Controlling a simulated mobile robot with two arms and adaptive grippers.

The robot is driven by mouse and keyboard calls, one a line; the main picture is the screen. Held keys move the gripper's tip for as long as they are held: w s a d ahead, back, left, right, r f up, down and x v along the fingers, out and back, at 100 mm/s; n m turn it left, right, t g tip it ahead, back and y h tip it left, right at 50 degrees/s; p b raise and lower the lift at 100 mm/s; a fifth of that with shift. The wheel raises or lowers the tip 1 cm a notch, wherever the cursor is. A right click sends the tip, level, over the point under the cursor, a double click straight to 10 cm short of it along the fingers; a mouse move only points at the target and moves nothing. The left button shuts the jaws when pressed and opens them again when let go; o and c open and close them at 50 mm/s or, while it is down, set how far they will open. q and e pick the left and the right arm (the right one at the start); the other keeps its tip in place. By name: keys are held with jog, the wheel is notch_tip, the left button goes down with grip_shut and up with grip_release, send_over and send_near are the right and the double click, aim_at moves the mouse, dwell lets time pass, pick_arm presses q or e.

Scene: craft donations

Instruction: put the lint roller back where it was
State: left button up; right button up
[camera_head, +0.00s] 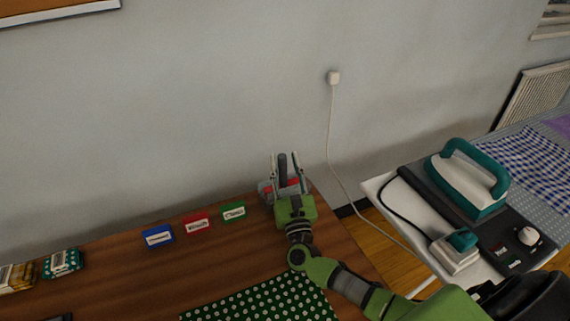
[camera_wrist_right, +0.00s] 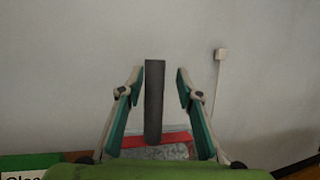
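The lint roller's dark handle (camera_head: 283,167) stands upright near the back right corner of the wooden table (camera_head: 130,285). In the right wrist view the dark handle (camera_wrist_right: 154,100) shows between my right gripper's fingers (camera_wrist_right: 160,76), with a gap on each side. A red and grey thing (camera_wrist_right: 160,140) is at its lower end; I cannot tell whether it is part of the roller or a holder. My right gripper (camera_head: 285,158) is open and touches nothing that I can see. My left gripper is out of view.
Blue (camera_head: 158,236), red (camera_head: 197,224) and green (camera_head: 233,212) labels stand along the table's back. A green dotted cloth (camera_head: 265,302) lies in front. An iron (camera_head: 468,180) rests right of the table. The wall (camera_head: 200,110) is close behind.

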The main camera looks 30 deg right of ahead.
jog(key=shift+r+p, duration=0.5)
jog(key=shift+p, duration=0.05)
jog(key=shift+r+p, duration=0.45)
jog(key=shift+p, duration=0.1)
jog(key=shift+s+a+f+b, duration=0.3)
jog(key=shift+s+f+b, duration=0.45)
jog(key=shift+f, duration=0.2)
jog(key=b+v, duration=0.1)
jog(key=v, duration=0.3)
jog(key=shift+s+r, duration=0.15)
jog(key=shift+s, duration=0.15)
jog(key=shift+s+a, duration=0.2)
jog(key=shift+s, duration=0.35)
jog(key=shift+s+f, duration=0.1)
jog(key=shift+f, duration=0.1)
